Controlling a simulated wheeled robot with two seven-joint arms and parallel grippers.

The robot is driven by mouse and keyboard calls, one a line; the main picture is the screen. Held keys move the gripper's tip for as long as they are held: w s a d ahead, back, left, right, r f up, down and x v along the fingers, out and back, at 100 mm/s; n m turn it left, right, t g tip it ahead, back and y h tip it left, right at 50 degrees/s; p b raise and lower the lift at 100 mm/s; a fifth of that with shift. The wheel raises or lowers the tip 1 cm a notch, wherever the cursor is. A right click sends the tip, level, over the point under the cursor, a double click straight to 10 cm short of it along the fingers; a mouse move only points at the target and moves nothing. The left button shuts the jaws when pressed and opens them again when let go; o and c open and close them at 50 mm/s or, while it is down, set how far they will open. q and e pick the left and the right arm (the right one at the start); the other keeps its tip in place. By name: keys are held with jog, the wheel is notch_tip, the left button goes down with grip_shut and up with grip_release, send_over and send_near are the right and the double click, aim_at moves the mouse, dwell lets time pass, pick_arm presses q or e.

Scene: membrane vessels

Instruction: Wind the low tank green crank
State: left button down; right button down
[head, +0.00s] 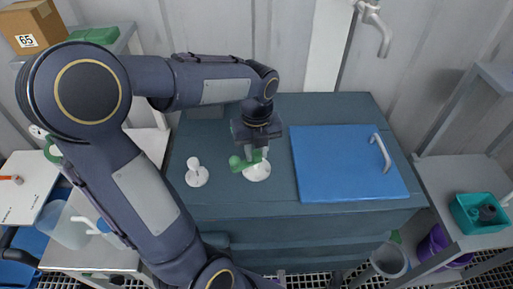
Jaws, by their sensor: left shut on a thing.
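The low tank is a dark blue-grey box (240,209) in the middle of the head view. The green crank (238,163) sits on a round white base (258,174) on its top, left of the blue lid. My left gripper (257,152) points down from above and is shut on the green crank. The fingers hide part of the crank, so its full shape cannot be told. My right gripper is not in view.
A white knob (196,174) stands on the top, left of the crank. The blue lid (345,170) has a pale handle (381,152). A tap (376,28) juts from the back wall. A teal bin (467,222) stands on the right side table.

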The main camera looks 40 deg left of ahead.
aim_at(256, 153)
pick_arm(q)
jog(key=shift+m, duration=0.5)
jog(key=c, duration=1.1)
grip_release()
jog(key=shift+c, duration=0.2)
jog(key=shift+r, duration=3.95)
